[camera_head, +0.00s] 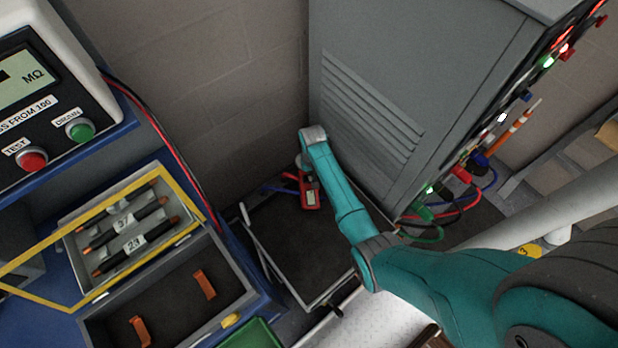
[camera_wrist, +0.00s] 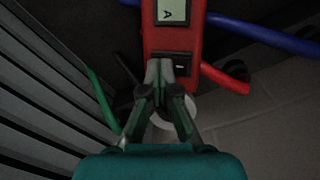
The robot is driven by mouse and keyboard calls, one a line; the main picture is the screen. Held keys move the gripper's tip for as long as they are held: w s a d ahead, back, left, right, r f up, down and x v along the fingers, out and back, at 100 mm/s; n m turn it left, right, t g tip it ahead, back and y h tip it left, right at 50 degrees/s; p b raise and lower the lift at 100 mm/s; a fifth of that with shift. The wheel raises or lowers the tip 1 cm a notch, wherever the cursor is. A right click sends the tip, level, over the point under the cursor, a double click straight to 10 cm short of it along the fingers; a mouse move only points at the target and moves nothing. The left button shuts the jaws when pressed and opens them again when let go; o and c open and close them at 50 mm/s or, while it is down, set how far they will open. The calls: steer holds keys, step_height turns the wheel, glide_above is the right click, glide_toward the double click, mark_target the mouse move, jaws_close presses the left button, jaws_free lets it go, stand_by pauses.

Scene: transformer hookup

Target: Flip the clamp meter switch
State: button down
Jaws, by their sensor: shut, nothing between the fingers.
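The red clamp meter (camera_head: 309,193) lies on the dark tray beside the grey cabinet in the head view. In the wrist view the clamp meter (camera_wrist: 173,38) shows its small screen with an "A" on it and a black switch panel (camera_wrist: 173,62) with a light mark below the screen. My gripper (camera_wrist: 160,68) is shut and empty. The fingers hide part of the panel. In the head view my arm hides the fingertips.
Blue and red leads (camera_wrist: 270,34) run beside the meter. The grey cabinet (camera_head: 400,90) with louvres stands close to my arm. The dark tray (camera_head: 300,262) has a raised metal rim. A blue bench with a megohm tester (camera_head: 45,95) and a fuse box is at left.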

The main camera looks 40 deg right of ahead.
steer(key=shift+r, duration=3.5)
steer(key=shift+n+t, duration=0.4)
steer(key=shift+t, duration=0.5)
steer(key=s+a+f, duration=0.2)
steer(key=s+f, duration=0.1)
steer(key=s+a+f, duration=0.1)
steer(key=s, duration=0.1)
steer(key=shift+a+f, duration=0.15)
steer(key=shift+a, duration=0.15)
steer(key=s+a+r+n+t+h, duration=0.1)
steer(key=s+a+t, duration=0.25)
steer(key=s, duration=0.45)
steer(key=s+a+r+n+t, duration=0.1)
steer(key=s+a+t, duration=0.1)
steer(key=s+a, duration=0.45)
steer(key=s+a+r+n+t, duration=0.1)
steer(key=s+r+t, duration=0.1)
steer(key=s+r, duration=0.4)
steer(key=s+r+n+t, duration=0.1)
steer(key=s+r+t, duration=0.2)
steer(key=r, duration=1.1)
steer(key=s+a+r+n+t+y, duration=0.1)
steer(key=s+r+t, duration=0.1)
steer(key=s+r, duration=0.7)
steer(key=shift+s+a+r, duration=0.2)
steer(key=shift+a+r, duration=0.15)
steer(key=shift+r, duration=0.1)
steer(key=shift+t, duration=0.25)
